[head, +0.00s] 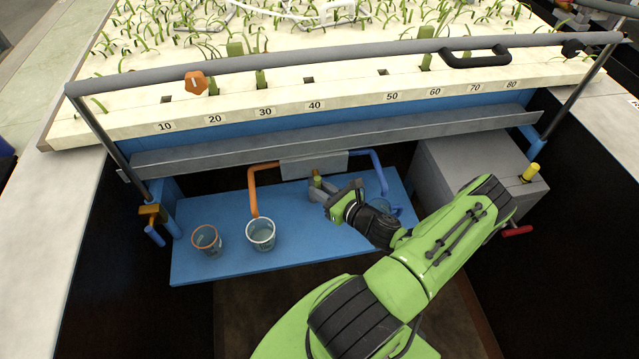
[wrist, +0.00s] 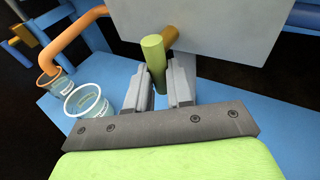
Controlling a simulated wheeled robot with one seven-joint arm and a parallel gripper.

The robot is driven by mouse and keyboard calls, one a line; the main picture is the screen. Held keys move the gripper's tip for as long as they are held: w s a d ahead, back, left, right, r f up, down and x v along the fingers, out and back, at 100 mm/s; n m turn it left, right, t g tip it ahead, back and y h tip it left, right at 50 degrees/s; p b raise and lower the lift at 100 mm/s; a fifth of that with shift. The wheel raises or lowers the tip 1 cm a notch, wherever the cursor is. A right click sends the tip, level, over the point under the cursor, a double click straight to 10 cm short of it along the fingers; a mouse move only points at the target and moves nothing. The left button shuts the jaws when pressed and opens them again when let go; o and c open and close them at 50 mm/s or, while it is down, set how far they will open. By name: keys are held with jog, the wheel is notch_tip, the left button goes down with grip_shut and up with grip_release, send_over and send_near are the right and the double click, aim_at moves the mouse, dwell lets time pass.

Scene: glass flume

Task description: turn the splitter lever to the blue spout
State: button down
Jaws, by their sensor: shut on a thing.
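The splitter is a grey box (head: 314,164) under the long metal gutter, and its grey face (wrist: 215,25) fills the top of the wrist view. A green lever handle (wrist: 153,60) on a brass stub stands out from that face. It also shows small in the head view (head: 317,182). My gripper (wrist: 158,88) is shut on the lever, with one jaw on each side. The orange spout (head: 252,190) comes out of the splitter's left side. The blue spout (head: 379,172) comes out of its right side, its lower end partly behind my gripper.
An orange-rimmed cup (head: 206,239) and a white-rimmed cup (head: 261,235) stand on the blue shelf (head: 225,272). A blue cup (head: 381,205) is partly hidden behind my wrist. A grey cabinet (head: 470,165) stands at right. A grey rail (head: 330,60) runs above.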

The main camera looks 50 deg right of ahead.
jog(key=shift+s+d+r+n+g+h+p, duration=0.2)
jog(key=shift+n+g+h+p, duration=0.2)
jog(key=shift+n+g+p, duration=0.45)
jog(key=shift+s+d+r+n+g+h+p, duration=0.15)
jog(key=shift+n+g+h+p, duration=0.35)
jog(key=shift+p, duration=0.6)
jog(key=shift+s+d+r+n+g+h+p, duration=0.1)
jog(key=shift+d+r+n+g+h+p, duration=0.25)
jog(key=shift+n+p, duration=0.55)
jog(key=shift+a+f+g, duration=0.1)
jog(key=shift+f+g, duration=0.1)
jog(key=shift+g, duration=0.1)
jog(key=c, duration=1)
grip_release()
jog(key=p+v, duration=0.7)
jog(key=v, duration=0.8)
jog(key=shift+s, duration=0.35)
